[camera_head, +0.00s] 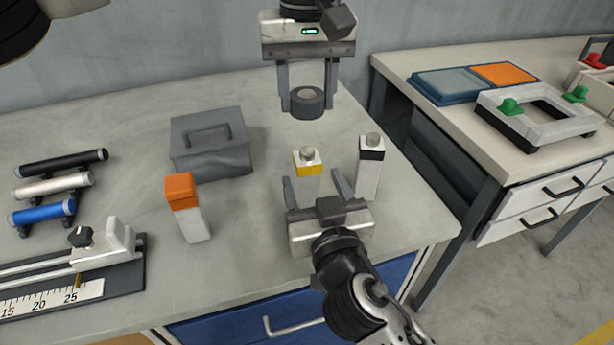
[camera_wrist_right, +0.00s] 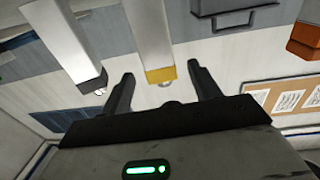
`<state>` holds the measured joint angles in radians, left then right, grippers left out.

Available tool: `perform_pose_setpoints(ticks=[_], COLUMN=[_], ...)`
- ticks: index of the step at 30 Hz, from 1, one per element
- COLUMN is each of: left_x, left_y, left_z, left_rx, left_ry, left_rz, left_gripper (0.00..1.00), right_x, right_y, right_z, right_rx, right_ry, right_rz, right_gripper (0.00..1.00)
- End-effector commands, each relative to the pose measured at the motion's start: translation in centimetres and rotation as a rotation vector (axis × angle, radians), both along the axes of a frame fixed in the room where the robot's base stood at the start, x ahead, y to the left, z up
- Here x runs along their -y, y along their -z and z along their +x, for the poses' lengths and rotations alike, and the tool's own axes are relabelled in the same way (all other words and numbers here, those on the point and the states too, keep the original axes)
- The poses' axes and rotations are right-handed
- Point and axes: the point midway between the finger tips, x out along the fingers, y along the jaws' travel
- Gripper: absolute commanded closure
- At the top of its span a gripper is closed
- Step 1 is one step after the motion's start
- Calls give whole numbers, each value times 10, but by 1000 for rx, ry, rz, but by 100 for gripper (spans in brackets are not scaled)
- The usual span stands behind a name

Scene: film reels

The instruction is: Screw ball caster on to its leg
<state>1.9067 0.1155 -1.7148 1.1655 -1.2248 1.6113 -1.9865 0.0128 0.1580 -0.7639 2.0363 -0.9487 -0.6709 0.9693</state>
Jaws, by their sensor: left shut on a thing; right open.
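My left gripper (camera_head: 307,98) is shut on a dark round knurled piece, likely the ball caster (camera_head: 307,102), held above the table. A white leg with a yellow band (camera_head: 307,170) stands upright below it, with a rounded grey tip on top. My right gripper (camera_head: 315,185) is open, its fingers to either side of this leg. Its lower part is hidden by my gripper. In the right wrist view the yellow-banded leg (camera_wrist_right: 157,45) shows between the open fingers (camera_wrist_right: 161,76); contact cannot be told.
A white leg with a black band (camera_head: 369,172) stands close on the right. An orange-topped white block (camera_head: 187,215) stands left. A grey handled box (camera_head: 210,155) is behind it. Several rods (camera_head: 55,185) and a ruler fixture (camera_head: 105,245) lie at the left. A second table (camera_head: 430,65) is right.

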Motion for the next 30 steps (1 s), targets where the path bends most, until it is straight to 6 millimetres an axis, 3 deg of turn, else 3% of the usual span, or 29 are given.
perform_pose_setpoints(ticks=[9, 21, 30], left_x=[0, 0, 0], left_y=[0, 0, 0], left_z=[0, 0, 0], left_rx=[1, 0, 0], left_ry=[1, 0, 1], left_rz=[-1, -1, -1], left_gripper=[79, 79, 79], right_x=[0, -13, -17], right_y=[0, 0, 1], right_z=[4, 58, 73], right_rx=[-1, -1, -4], right_ry=[1, 1, 1], right_rz=[-1, -2, 0], right_gripper=[38, 38, 38])
